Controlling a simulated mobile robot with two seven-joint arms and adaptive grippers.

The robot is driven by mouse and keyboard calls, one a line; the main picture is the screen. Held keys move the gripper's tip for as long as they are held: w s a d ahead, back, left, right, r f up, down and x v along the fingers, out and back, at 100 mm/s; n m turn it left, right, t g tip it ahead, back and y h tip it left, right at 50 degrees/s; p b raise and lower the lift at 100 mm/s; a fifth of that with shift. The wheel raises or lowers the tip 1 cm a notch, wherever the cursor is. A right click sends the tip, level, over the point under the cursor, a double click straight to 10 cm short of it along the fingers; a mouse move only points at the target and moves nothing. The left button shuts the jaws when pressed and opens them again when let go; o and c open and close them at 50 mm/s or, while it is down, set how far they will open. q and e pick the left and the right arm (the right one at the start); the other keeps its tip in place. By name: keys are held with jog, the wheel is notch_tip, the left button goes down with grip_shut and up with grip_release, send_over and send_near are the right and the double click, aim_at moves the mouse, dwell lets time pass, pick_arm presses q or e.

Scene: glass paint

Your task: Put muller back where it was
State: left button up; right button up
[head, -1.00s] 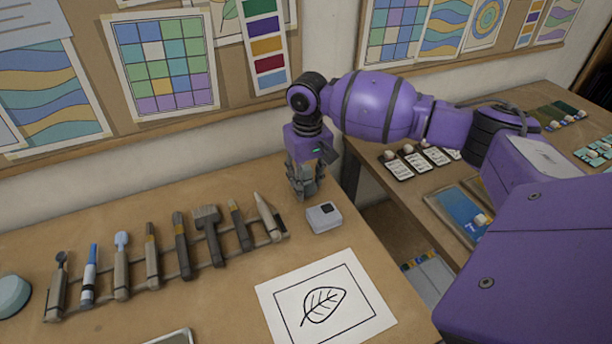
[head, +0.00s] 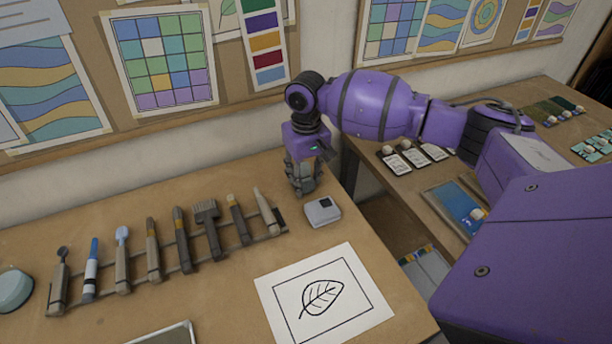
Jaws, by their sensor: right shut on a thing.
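My right gripper (head: 303,188) points down at the back right of the wooden table, just behind a small pale grey box. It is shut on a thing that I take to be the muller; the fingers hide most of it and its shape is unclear. I cannot tell whether its underside touches the tabletop. My left gripper is out of view.
The pale grey box (head: 322,211) sits close in front of the gripper. A rack (head: 200,262) of brushes and tools lies to the left. A leaf drawing (head: 325,298) lies in front. A pale teal round thing (head: 12,290) is at the far left.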

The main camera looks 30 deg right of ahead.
jog(key=shift+f, duration=0.2)
jog(key=o, duration=1.1)
notch_tip(320, 180, up, 12)
